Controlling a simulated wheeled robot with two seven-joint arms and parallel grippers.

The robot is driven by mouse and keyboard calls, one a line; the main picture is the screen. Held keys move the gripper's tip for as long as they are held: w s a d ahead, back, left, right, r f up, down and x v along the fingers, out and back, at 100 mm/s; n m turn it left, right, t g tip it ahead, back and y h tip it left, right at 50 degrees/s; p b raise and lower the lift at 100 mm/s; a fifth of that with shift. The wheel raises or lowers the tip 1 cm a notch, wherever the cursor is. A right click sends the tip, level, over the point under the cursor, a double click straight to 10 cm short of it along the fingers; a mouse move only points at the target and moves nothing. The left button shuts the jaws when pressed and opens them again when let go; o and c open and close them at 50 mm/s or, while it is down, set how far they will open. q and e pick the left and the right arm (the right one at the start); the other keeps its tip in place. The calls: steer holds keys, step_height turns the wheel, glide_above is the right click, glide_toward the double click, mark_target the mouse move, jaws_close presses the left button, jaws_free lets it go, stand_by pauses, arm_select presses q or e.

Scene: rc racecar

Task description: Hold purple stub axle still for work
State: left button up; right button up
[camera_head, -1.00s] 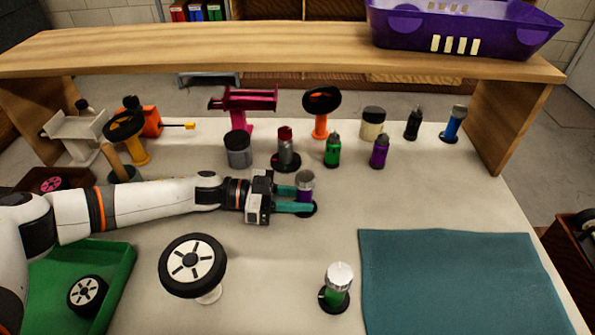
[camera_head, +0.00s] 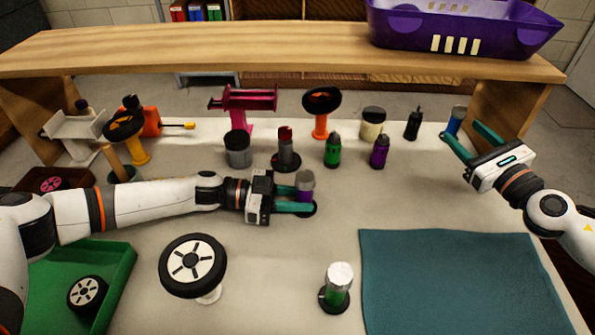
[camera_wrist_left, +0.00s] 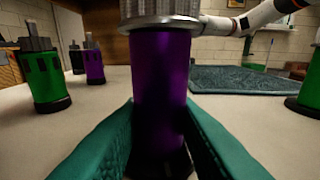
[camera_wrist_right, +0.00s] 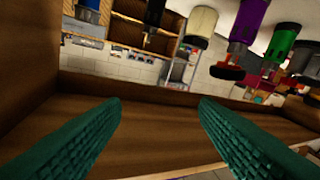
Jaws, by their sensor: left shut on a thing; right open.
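The purple stub axle (camera_head: 305,190) stands upright near the table's middle, with a grey metal top and a dark base. My left gripper (camera_head: 300,199) is shut on it, with teal fingers on both sides. In the left wrist view the purple body (camera_wrist_left: 160,90) fills the middle between the fingers (camera_wrist_left: 160,140). My right gripper (camera_head: 467,139) is open and empty at the table's right side, near the blue stub axle (camera_head: 455,121). The right wrist view shows its two fingers (camera_wrist_right: 160,115) wide apart with nothing between them.
A green stub axle (camera_head: 337,290) with a silver top stands at the front. A teal mat (camera_head: 455,280) lies front right, bare. Small bottles, including a purple one (camera_head: 379,151), stand along the back. A wheel (camera_head: 192,265) stands front left. A wooden shelf (camera_head: 250,48) spans the back.

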steer(key=s+a+f+n+g+y, duration=0.1)
steer(key=s+a+f+g+y, duration=0.1)
steer(key=a, duration=0.5)
steer(key=s+a+f+n+g+y, duration=0.1)
steer(key=s+a+f+y, duration=0.15)
steer(key=a, duration=0.35)
steer(key=n+g+y, duration=0.2)
steer(key=g+y, duration=0.2)
glide_toward(307, 179)
steer(key=shift+w+a+f, duration=0.1)
steer(key=shift+w+a, duration=0.05)
steer(key=shift+w, duration=0.3)
steer(key=shift+a, duration=0.4)
steer(key=x, duration=1.1)
steer(key=shift+w+f, duration=0.15)
steer(key=shift+w, duration=0.1)
steer(key=c, duration=1)
steer(key=shift+f+m+t+h, duration=0.1)
steer(key=shift+m+t+h, duration=0.3)
steer(key=shift+h, duration=0.05)
steer(key=shift+d+m+t+h, duration=0.1)
steer(key=shift+m+t+h, duration=0.4)
steer(key=shift+t, duration=0.1)
